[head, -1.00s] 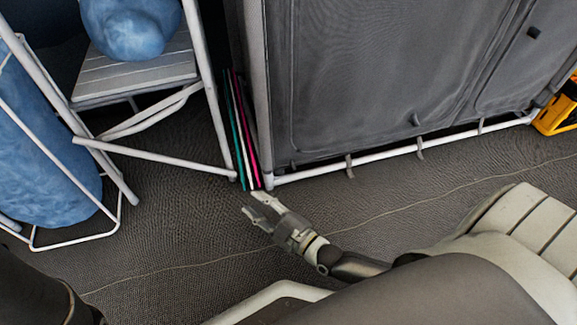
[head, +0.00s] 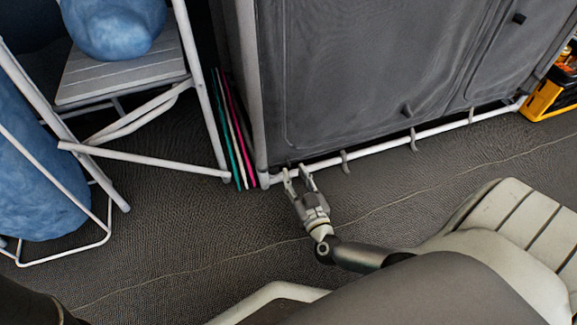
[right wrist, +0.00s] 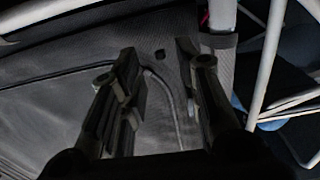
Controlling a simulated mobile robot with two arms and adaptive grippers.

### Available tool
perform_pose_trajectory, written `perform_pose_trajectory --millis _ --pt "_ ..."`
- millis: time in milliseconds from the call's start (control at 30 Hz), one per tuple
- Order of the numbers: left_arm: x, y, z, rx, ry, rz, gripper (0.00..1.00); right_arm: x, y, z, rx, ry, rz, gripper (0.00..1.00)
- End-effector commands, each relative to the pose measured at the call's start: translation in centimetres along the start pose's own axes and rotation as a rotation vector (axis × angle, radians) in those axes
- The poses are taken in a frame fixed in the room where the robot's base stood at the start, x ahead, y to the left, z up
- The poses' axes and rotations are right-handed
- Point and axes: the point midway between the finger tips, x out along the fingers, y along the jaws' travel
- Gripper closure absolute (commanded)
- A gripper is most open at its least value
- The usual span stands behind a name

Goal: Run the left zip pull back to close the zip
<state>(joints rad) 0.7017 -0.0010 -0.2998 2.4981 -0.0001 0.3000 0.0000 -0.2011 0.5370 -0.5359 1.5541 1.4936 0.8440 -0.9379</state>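A dark grey fabric cabinet front (head: 350,70) with a curved seam along its panel stands ahead of me. In the head view, a dark tab (head: 406,110) sits low on the front and a dark square (head: 519,19) higher up; I cannot tell which is the left zip pull. My right gripper (head: 298,172) is open, its fingers apart, at the cabinet's lower left corner; contact is unclear. My left gripper is not in view.
A white rod (head: 440,129) with hooks runs along the cabinet's bottom. Coloured thin boards (head: 232,135) stand left of it. A white-framed chair (head: 125,75) holds a blue bundle (head: 113,25). A yellow crate (head: 550,95) stands right. The carpet before the cabinet is mostly clear.

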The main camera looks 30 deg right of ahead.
Motion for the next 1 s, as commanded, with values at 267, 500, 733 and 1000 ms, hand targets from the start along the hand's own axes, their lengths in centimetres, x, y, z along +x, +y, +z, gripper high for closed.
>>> perform_pose_trajectory --millis 267,500,733,1000 --pt "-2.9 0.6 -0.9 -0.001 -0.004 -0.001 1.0 4.2 0.0 0.3 0.0 0.003 -0.001 0.69" --pt "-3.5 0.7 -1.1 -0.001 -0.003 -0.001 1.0 5.6 -0.1 0.1 -0.001 0.001 -0.001 0.69" --pt "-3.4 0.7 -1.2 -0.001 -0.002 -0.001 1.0 5.7 0.0 0.0 -0.001 0.0 -0.001 0.69" --pt "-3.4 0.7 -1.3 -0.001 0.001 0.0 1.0 5.6 0.0 0.0 -0.001 0.0 -0.001 0.97"
